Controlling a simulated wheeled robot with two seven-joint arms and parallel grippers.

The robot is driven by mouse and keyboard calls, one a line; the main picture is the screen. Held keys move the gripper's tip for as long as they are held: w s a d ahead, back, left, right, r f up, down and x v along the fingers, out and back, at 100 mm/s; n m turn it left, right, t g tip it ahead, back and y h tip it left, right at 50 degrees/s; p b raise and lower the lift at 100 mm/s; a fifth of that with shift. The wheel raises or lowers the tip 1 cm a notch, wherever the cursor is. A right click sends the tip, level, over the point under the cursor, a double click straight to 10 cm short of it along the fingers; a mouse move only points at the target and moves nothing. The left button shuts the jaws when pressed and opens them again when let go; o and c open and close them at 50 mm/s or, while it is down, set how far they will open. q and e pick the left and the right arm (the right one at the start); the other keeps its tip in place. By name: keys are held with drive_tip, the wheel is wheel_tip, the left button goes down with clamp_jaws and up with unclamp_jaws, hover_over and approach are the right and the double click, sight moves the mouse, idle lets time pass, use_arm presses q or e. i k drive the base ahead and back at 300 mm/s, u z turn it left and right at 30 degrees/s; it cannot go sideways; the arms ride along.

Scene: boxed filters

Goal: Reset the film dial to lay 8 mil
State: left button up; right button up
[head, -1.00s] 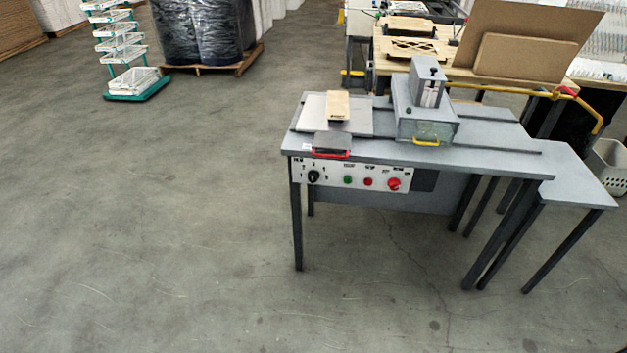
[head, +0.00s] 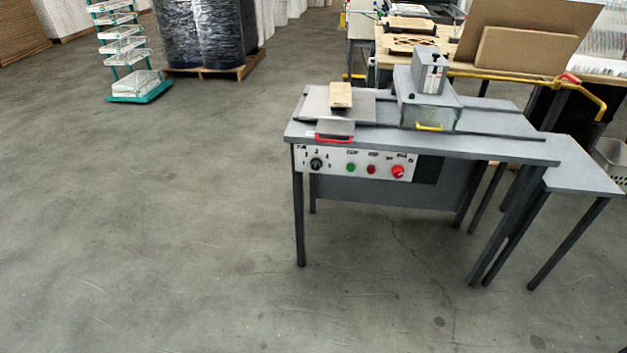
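The film dial (head: 316,163) is a round black knob at the left end of a white control panel (head: 334,168) on the front of a grey machine table (head: 470,150). Small marks surround the dial, too small to read, and its setting cannot be told. A green button (head: 351,167), a red button (head: 371,170) and a larger red knob (head: 397,171) sit to its right. Neither of my grippers is in view.
On the table are a red-handled plate (head: 335,130), a wooden block (head: 341,95) and a grey housing with a yellow handle (head: 429,127). Open concrete floor (head: 170,220) lies in front and left. A wheeled rack (head: 125,60) and wrapped drums (head: 205,35) stand behind.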

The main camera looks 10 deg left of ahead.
sight(316, 163)
drive_tip(key=z, duration=0.55)
drive_tip(key=k, duration=0.2)
drive_tip(key=u, duration=1.8)
drive_tip(key=i, duration=0.8)
drive_tip(key=u, duration=0.25)
